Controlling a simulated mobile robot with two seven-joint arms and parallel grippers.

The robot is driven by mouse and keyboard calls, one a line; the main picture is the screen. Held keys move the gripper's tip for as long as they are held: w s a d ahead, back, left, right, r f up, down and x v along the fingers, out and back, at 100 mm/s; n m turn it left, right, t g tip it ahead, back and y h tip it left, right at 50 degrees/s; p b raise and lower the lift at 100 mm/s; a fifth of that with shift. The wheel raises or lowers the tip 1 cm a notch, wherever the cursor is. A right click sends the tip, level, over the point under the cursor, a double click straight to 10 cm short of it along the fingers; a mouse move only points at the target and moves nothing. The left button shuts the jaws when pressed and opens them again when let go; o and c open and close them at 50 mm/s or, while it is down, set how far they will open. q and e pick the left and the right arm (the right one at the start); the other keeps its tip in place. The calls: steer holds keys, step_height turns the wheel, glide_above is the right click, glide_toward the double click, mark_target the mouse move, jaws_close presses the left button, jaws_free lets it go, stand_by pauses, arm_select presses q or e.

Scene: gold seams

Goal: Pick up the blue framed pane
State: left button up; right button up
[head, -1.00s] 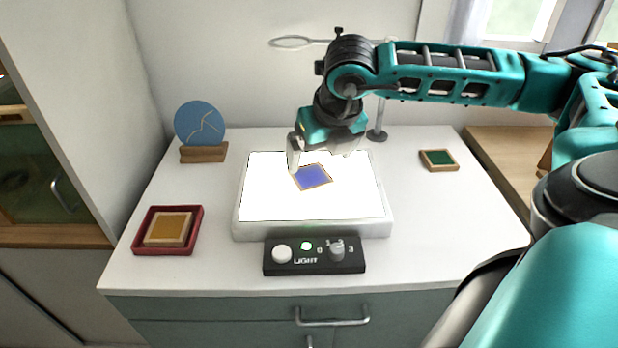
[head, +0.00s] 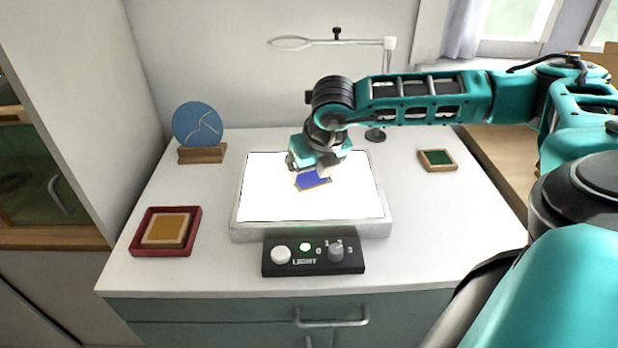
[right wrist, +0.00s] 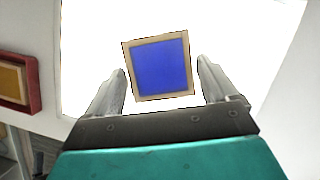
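The blue framed pane (head: 312,182) lies on the bright white light panel (head: 262,200). Its light wooden frame and blue middle show whole in the right wrist view (right wrist: 160,66). My right gripper (head: 307,172) is over the panel and hides the pane's far part in the head view. In the right wrist view my right gripper (right wrist: 162,78) is open, one finger on each side of the pane, with a gap at both sides. Whether the fingers are at the pane's height I cannot tell. My left gripper is not in view.
An amber framed pane (head: 167,229) sits in a red tray (head: 139,246) at the left. A green framed pane (head: 437,158) lies at the right. A blue disc (head: 197,125) on a wooden stand is behind. A light control box (head: 313,257) is in front. A ring stand (head: 388,62) rises behind.

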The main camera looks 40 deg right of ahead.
steer(key=c, duration=0.8)
steer(key=shift+o, duration=0.2)
